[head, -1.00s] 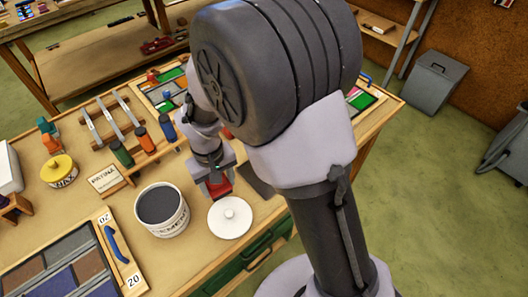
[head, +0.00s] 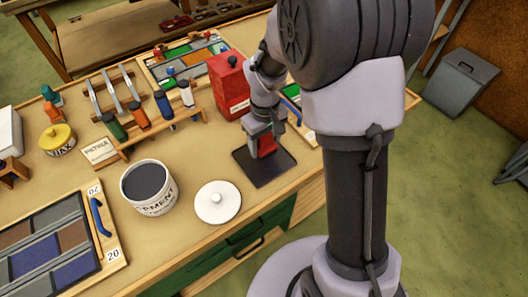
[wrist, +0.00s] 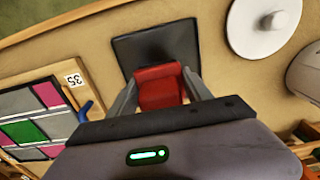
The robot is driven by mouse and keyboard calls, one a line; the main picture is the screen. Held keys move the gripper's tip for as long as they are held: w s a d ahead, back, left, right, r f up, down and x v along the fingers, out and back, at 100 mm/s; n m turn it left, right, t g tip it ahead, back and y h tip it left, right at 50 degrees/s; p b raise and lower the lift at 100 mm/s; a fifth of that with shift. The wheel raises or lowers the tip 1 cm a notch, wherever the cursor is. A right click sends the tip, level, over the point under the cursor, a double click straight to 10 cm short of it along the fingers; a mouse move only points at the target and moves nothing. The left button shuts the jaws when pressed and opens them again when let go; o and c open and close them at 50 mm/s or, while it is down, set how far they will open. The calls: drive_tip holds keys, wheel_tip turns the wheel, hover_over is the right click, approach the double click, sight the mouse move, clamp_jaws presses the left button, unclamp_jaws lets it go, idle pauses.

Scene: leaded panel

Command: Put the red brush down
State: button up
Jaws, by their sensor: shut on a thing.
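My gripper (head: 264,136) is shut on the red brush (head: 266,147), over the dark square mat (head: 250,173) on the bench. In the wrist view the red brush (wrist: 160,86) sits between my two fingers, with the dark mat (wrist: 155,43) right beyond it. The brush's lower end is hidden, so I cannot tell whether it touches the mat.
A white lid (head: 218,202) and a cement tub (head: 148,187) stand left of the mat. A red can (head: 228,84) stands behind it. A leaded panel (wrist: 30,122) lies beside the mat in the wrist view.

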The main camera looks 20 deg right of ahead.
sight(264, 152)
wheel_tip(264, 152, down, 4)
drive_tip(key=shift+r+b, duration=0.1)
drive_tip(key=shift+b, duration=0.65)
drive_tip(key=shift+a+r, duration=0.1)
drive_tip(key=shift+r, duration=0.15)
drive_tip(key=shift+c, duration=0.6)
drive_tip(key=shift+f, duration=0.15)
drive_tip(key=o, duration=1.3)
